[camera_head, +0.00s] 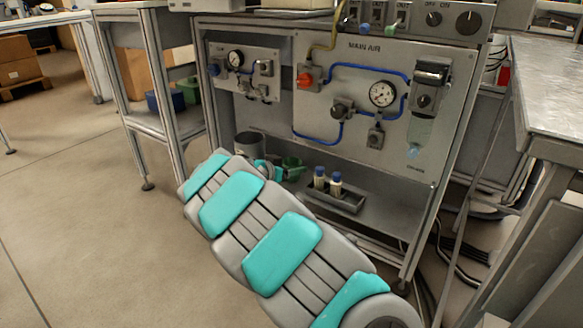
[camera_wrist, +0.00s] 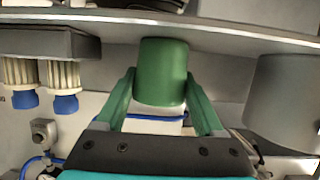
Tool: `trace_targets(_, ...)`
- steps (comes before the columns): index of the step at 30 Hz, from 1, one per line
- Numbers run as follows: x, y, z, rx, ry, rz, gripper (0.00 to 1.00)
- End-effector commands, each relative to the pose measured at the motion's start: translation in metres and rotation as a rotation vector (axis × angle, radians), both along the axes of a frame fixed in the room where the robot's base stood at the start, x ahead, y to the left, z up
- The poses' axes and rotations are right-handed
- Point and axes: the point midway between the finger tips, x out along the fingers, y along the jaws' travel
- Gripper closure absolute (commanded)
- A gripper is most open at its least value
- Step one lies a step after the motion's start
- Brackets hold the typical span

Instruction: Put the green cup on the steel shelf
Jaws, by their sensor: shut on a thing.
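The green cup (camera_wrist: 162,72) is between the two green fingers of my gripper (camera_wrist: 162,98) in the wrist view, which looks upside down. My gripper is shut on it. In the head view the cup and fingers blend into a small green patch (camera_head: 291,164) beyond my arm, over the low steel shelf (camera_head: 392,212) under the air panel. The shelf also shows along the top of the wrist view (camera_wrist: 228,32). The cup's base is close to the shelf; I cannot tell if they touch.
A grey cylindrical container (camera_head: 250,143) stands left of the cup; it is close beside the right finger in the wrist view (camera_wrist: 285,95). A grey tray (camera_head: 350,204) with blue-capped bottles (camera_head: 335,183) is to the right. The panel with gauges (camera_head: 375,105) rises above the shelf.

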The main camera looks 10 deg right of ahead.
Motion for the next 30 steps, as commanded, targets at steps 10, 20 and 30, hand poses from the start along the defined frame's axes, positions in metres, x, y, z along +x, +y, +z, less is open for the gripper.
trace_targets(10, 0.0, 0.0, -0.001, 0.0, 0.0, 0.0, 0.0)
trace_targets(20, 0.0, 0.0, 0.003, -0.001, 0.001, 0.0, 0.0)
trace_targets(30, -0.037, 0.043, 0.024, 0.0, -0.004, 0.005, 0.0)
